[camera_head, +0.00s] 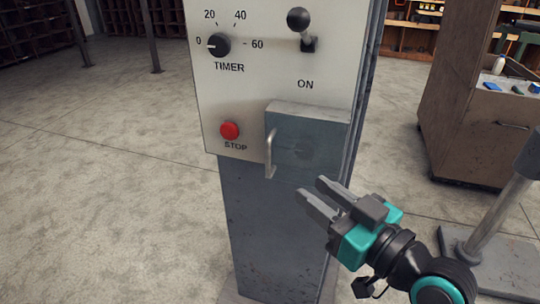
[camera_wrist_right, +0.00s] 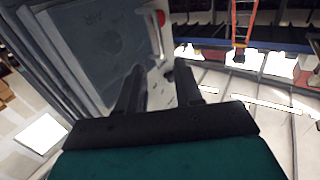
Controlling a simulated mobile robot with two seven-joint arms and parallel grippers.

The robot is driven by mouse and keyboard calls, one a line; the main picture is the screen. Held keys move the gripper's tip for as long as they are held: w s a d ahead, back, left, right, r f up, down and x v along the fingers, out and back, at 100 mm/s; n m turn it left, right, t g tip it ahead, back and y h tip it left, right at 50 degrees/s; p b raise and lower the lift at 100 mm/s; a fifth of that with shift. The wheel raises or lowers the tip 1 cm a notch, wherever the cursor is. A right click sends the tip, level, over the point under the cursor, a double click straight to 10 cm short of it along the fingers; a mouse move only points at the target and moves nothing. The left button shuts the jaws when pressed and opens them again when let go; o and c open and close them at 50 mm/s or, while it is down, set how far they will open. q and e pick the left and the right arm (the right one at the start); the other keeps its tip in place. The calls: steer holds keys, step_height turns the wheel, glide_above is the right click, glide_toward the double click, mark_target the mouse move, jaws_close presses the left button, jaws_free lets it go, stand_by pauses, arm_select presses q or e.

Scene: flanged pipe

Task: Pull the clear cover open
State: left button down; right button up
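The clear cover (camera_head: 318,165) is a greyish see-through box at the lower right of the control panel, and it looks closed. A dim round shape shows through it. Its upright metal handle (camera_head: 270,152) is on the cover's left side. In the right wrist view the cover (camera_wrist_right: 85,60) fills the upper left, with "AIR" lettering behind it. My right gripper (camera_head: 311,190) is below and right of the handle, near the cover's lower edge. Its two fingers are apart with nothing between them, and it is clear of the handle. My left gripper is not in view.
The panel (camera_head: 235,95) carries a timer knob (camera_head: 218,44), a lever (camera_head: 301,30) and a red stop button (camera_head: 229,130) on a grey pillar (camera_head: 265,235). A brown cabinet (camera_head: 470,120) stands at the right. The floor left of the pillar is clear.

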mark_target(270, 158)
steer(key=x, duration=1.1)
steer(key=shift+a, duration=0.1)
steer(key=shift+c, duration=0.3)
jaws_close()
stand_by(0.7)
